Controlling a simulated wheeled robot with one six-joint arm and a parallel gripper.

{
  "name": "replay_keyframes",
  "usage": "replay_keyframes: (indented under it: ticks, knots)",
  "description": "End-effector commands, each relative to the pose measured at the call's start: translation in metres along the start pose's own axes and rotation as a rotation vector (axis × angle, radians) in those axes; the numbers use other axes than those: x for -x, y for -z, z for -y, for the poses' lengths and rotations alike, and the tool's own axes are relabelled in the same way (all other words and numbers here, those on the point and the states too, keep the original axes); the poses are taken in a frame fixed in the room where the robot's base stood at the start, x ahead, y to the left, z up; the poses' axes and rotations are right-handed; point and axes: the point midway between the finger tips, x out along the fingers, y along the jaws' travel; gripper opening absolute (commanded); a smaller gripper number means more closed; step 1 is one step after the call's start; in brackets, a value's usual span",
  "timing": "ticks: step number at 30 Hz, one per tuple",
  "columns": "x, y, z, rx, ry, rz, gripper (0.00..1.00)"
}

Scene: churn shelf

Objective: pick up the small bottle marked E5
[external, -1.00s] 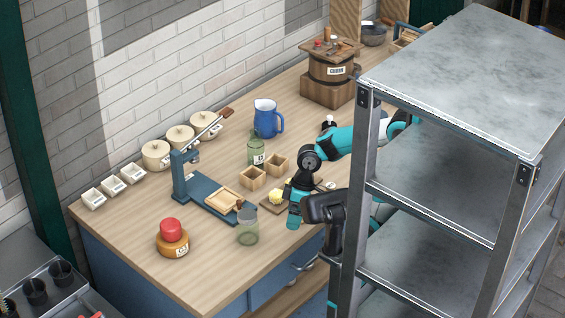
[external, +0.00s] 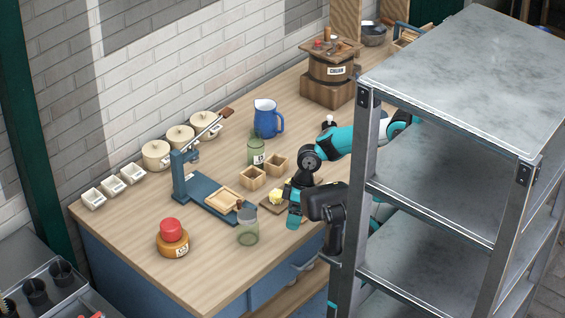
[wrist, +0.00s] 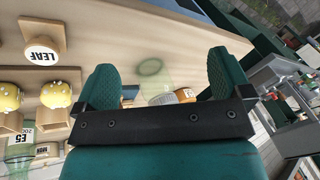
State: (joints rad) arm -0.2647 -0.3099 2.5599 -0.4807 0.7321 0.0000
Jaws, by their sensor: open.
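A label reading E5 (wrist: 27,138) shows at the lower left of the wrist view, on a greenish thing partly cut off by the picture edge. In the external view a green bottle (external: 255,154) with a small white label stands upright behind the wooden boxes; its marking is too small to read there. My gripper (wrist: 162,75) is open, with two teal fingers apart and nothing held between them. In the external view my gripper (external: 292,214) is over the counter's front part, in front of and right of the green bottle, apart from it.
Two wooden boxes (external: 252,178), a blue press (external: 206,200) and a blue jug (external: 266,119) stand nearby. A metal shelf (external: 455,80) fills the right.

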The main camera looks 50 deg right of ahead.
Motion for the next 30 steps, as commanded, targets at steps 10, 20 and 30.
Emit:
replay_keyframes:
  ticks: [10, 20, 30]
  knots:
    - [0.004, 0.003, -0.001, 0.003, -0.004, 0.0, 0.85]
    - [0.129, 0.128, -0.101, 0.136, -0.161, 0.066, 0.85]
    - [0.23, 0.201, -0.269, 0.281, -0.256, 0.222, 0.85]
